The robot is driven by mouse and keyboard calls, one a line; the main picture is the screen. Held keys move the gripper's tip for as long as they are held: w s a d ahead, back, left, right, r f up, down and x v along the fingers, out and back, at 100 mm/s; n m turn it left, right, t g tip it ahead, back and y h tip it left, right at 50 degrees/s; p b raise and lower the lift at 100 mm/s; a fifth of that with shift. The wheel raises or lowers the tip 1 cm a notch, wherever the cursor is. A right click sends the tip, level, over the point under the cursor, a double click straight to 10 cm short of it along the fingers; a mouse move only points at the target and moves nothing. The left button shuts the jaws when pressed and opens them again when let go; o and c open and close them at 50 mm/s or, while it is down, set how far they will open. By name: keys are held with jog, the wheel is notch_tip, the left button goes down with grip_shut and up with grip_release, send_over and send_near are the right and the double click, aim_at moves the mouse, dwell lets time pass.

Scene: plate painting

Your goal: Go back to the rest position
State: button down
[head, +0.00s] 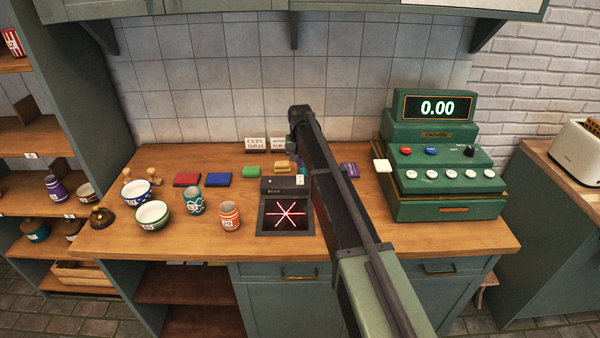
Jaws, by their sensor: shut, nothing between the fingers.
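My arm reaches from the lower right up over the wooden counter (113,226). My gripper (299,168) is small and partly hidden by my arm, pointing down over the back of the counter, near the ochre pad. It is shut and empty. My arm hides part of the counter behind it.
Bowls (152,215), cups (229,216), stamps (127,175) and coloured pads (220,180) stand left of my arm. A scanner (262,231) with red lines lies beside it. A green register (440,205) reading 0.00 stands right. A wall cabinet (220,6) hangs above.

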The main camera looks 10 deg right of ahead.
jog(key=shift+r, duration=0.15)
jog(key=s+n, duration=0.2)
jog(key=s, duration=3.7)
